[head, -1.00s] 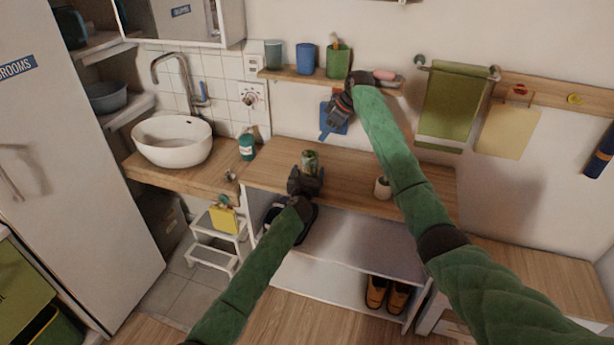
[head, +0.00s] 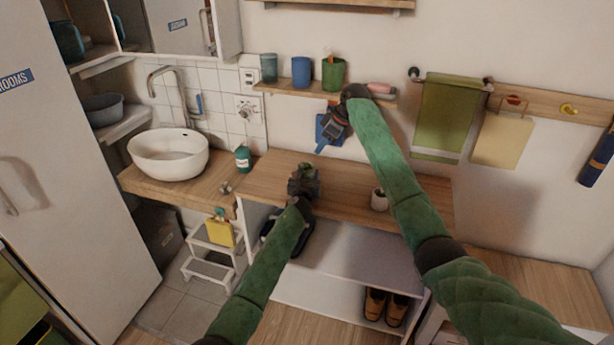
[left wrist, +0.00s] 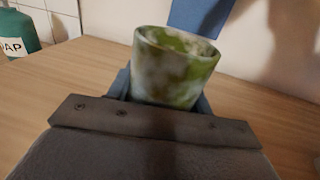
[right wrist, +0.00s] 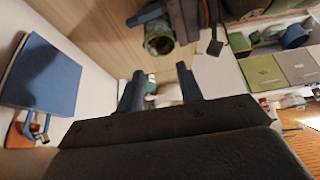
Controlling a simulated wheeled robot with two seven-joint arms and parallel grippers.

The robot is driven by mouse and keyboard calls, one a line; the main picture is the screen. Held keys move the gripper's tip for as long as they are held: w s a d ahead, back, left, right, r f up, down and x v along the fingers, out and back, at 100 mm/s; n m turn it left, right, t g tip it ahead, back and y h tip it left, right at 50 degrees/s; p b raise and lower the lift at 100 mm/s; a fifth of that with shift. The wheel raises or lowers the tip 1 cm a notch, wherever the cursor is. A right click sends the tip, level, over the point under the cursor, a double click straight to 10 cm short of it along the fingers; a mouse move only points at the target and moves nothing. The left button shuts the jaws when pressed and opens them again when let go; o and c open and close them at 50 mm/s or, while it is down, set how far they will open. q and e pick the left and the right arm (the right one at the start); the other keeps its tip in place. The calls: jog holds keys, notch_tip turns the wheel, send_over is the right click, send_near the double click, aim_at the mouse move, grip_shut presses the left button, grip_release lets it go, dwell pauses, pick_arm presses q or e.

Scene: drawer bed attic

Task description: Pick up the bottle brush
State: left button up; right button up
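A green and white marbled cup (left wrist: 175,68) stands upright between the fingers of my left gripper (left wrist: 163,95), close to both. It is too unclear whether they grip it. The head view shows my left gripper (head: 303,180) at the cup, over the wooden counter. My right gripper (head: 335,122) is in front of the wall, just below the shelf. In the right wrist view its fingers (right wrist: 160,88) are apart with nothing between them. A thin orange thing (head: 330,54) sticks out of the green cup on the shelf. I cannot tell whether it is the bottle brush.
The wall shelf (head: 285,89) holds a blue cup (head: 301,72), a teal cup (head: 268,68) and a pink item (head: 379,89). A blue hanging item (head: 325,135) is by my right gripper.

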pick_arm(q)
jog(key=c, duration=0.4)
